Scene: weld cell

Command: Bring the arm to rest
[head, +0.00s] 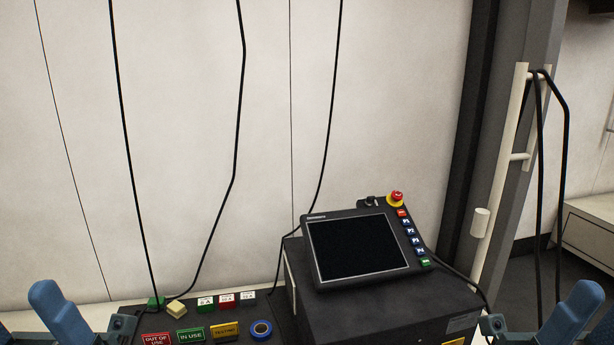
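Blue and dark grey parts of my two arms show at the bottom corners of the head view, one at the lower left and one at the lower right. They sit at about the same height, in nearly mirrored poses. Neither gripper can be made out, so what they hold is hidden. The lower parts of both arms are cut off by the bottom edge.
A dark cabinet (390,312) carries a tablet-like control panel (358,248) with a red emergency button (397,197). Signs, including a green one (190,336), small blocks and blue tape (261,330) lie left of it. Black cables hang before the wall.

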